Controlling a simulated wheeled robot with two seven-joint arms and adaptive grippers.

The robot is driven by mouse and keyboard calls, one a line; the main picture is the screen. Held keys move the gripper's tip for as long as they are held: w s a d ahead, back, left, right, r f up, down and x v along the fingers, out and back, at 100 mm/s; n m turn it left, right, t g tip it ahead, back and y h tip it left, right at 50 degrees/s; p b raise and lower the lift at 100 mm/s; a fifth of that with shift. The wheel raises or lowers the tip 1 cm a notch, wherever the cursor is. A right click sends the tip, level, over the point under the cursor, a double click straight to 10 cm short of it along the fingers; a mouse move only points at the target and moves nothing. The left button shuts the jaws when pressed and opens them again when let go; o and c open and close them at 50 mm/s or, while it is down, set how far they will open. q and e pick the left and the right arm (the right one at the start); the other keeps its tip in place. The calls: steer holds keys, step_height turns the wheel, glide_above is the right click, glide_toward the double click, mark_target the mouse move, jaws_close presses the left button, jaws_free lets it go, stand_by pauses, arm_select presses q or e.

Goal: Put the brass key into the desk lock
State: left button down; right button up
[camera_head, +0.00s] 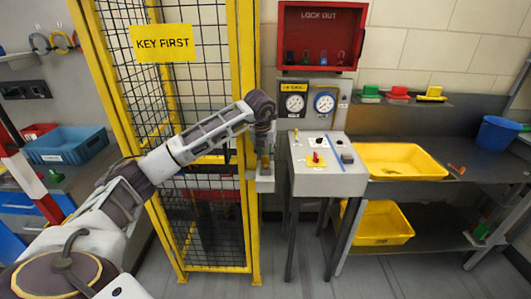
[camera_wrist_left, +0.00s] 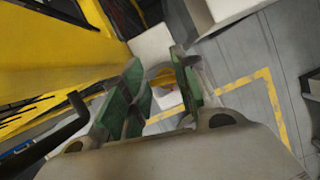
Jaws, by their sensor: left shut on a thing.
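My left arm reaches across the yellow cage to its right post. My left gripper (camera_head: 265,150) is at the grey box (camera_head: 264,184) on that post, left of the grey control desk (camera_head: 328,180). In the left wrist view, the green-padded fingers (camera_wrist_left: 158,88) are closed around a small yellow piece, the brass key (camera_wrist_left: 160,72), mostly hidden between them. I cannot tell whether the key is in the box or just above it. The desk top carries a yellow plate with a red knob (camera_head: 316,158) and small dark fittings; which one is the desk lock is unclear. My right gripper is out of view.
A "KEY FIRST" sign (camera_head: 162,42) hangs on the cage. A red lockout cabinet (camera_head: 321,38) and two gauges (camera_head: 293,102) are above the desk. Yellow trays (camera_head: 400,174) stand on the bench to the right, beside a blue bucket (camera_head: 497,134). Open floor lies in front.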

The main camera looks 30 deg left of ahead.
mark_target(266, 157)
arm_select(q)
step_height(266, 157, up, 2)
steer(key=shift+w+r, duration=0.15)
steer(key=shift+s+d+r+p, duration=0.1)
steer(key=shift+s+r+p, duration=0.2)
steer(key=shift+r+p, duration=0.2)
steer(key=shift+s+d+r, duration=0.1)
steer(key=shift+r, duration=0.1)
steer(key=shift+r+p, duration=0.4)
steer(key=shift+p, duration=0.1)
steer(key=c, duration=1.7)
jaws_free()
steer(key=shift+v, duration=5.95)
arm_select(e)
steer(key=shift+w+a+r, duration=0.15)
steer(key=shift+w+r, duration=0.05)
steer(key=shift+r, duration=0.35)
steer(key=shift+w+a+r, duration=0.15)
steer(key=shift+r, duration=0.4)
